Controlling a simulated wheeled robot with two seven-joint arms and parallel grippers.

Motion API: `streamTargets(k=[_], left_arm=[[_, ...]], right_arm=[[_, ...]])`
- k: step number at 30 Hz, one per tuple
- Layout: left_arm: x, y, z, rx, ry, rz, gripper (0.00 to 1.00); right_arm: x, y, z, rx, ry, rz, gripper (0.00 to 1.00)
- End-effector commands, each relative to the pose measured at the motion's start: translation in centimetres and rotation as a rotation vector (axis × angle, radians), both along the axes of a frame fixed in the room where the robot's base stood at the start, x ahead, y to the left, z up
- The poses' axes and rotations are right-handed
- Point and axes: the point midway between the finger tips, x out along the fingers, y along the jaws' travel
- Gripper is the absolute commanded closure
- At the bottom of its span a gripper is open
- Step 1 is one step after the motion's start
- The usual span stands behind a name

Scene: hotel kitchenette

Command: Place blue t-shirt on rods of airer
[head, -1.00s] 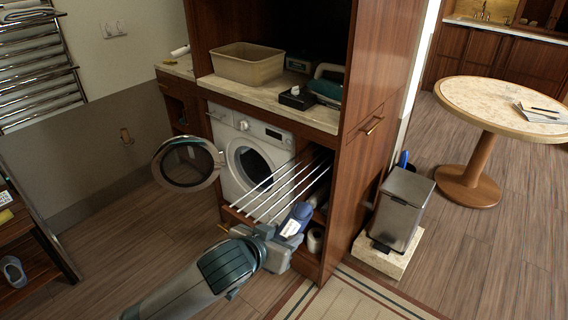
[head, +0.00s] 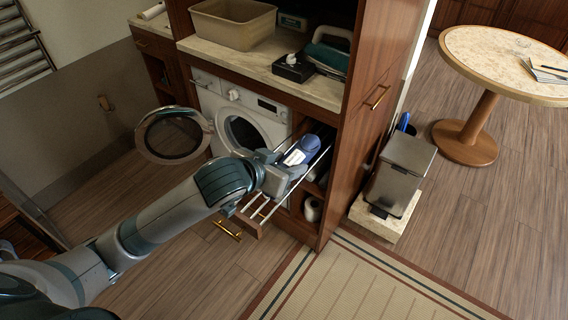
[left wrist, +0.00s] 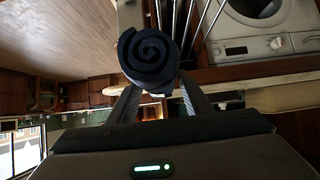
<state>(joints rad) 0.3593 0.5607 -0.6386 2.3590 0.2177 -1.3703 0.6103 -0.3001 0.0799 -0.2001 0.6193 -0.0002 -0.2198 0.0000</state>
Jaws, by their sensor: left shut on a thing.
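My left gripper (head: 281,166) is shut on the rolled blue t-shirt (head: 303,150), which has a white label on it. In the left wrist view the rolled t-shirt (left wrist: 149,55) shows end-on as a dark spiral between the two fingers. The airer (head: 262,207) is pulled out below the counter, beside the washing machine; its rods (left wrist: 196,22) also show in the left wrist view, close to the roll. The roll is over the rods in the head view; I cannot tell if it touches them. My gripper and forearm hide part of the rods. My right gripper is not in view.
The washing machine (head: 246,114) has its round door (head: 174,134) swung open to the left. A beige basin (head: 232,24), a black box (head: 293,67) and an iron (head: 329,52) stand on the counter above. A bin (head: 401,168) stands right of the cabinet.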

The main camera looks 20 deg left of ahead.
Motion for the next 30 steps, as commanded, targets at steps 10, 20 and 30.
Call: streamTargets(k=[10, 20, 30], left_arm=[[3.0, 1.3, -1.8, 0.003, 0.002, 0.003, 0.81], [8.6, 3.7, -5.4, 0.002, 0.001, 0.004, 0.81], [10.8, 4.6, -6.9, -0.001, -0.001, 0.001, 0.81]], right_arm=[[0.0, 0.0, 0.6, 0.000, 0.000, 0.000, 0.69], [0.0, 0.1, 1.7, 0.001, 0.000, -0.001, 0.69], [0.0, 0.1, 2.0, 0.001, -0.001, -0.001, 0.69]])
